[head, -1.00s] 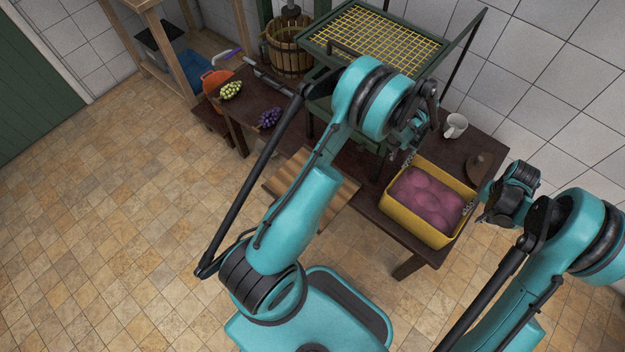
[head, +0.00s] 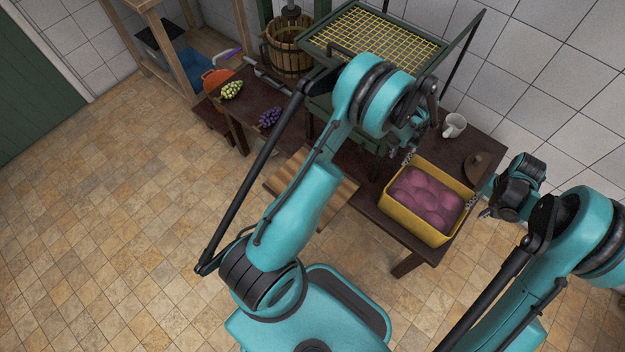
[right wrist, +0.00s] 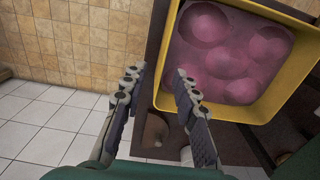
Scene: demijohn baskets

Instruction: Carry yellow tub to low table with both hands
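The yellow tub (head: 408,223), filled with rounded pink-purple contents, sits on a dark brown table (head: 403,266) by the tiled wall. My left gripper (head: 407,159) is at the tub's far left corner in the head view. My arm partly hides it and its fingers are too small to read. My right gripper (head: 484,213) is beside the tub's right side. In the right wrist view, its two fingers (right wrist: 157,88) are spread with nothing held between them.
A white mug (head: 453,126) and a brown round lid-like object (head: 479,163) stand behind the tub. A green frame with yellow mesh (head: 375,38) rises to the left. Grapes (head: 231,90) lie on a dark surface further left. A slatted wooden piece (head: 285,187) is below; open floor lies left.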

